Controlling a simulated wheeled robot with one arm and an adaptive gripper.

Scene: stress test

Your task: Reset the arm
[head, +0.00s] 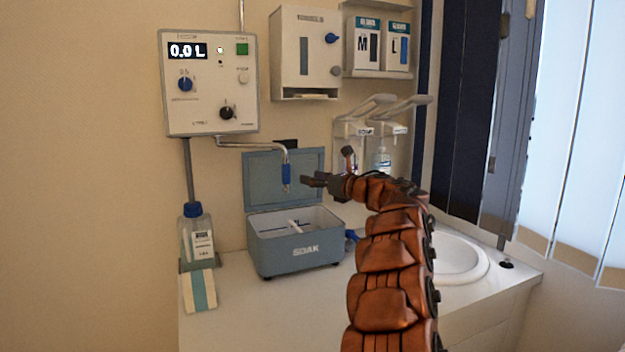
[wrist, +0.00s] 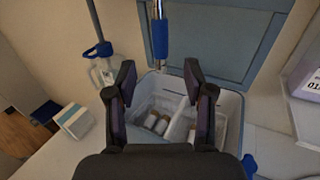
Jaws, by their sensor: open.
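My arm rises from the bottom of the head view and bends left. My gripper (head: 322,180) is at its end, in front of the raised lid of the soak box, to the right of the blue-sleeved spout. In the wrist view my gripper (wrist: 158,78) has its two dark fingers spread apart with nothing between them. The grey soak box (head: 297,258) stands open on the counter, below my gripper. In the wrist view the box (wrist: 233,112) has a divider, with several small white and brown items in it.
The spout (head: 286,175) hangs near my gripper from a wall dosing unit (head: 210,80) reading 0.0 L. A blue-capped bottle (head: 197,238) and a striped pack (head: 200,291) stand left of the box. A sink (head: 462,262) lies right, and dispensers (head: 305,55) hang above. Counter front is clear.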

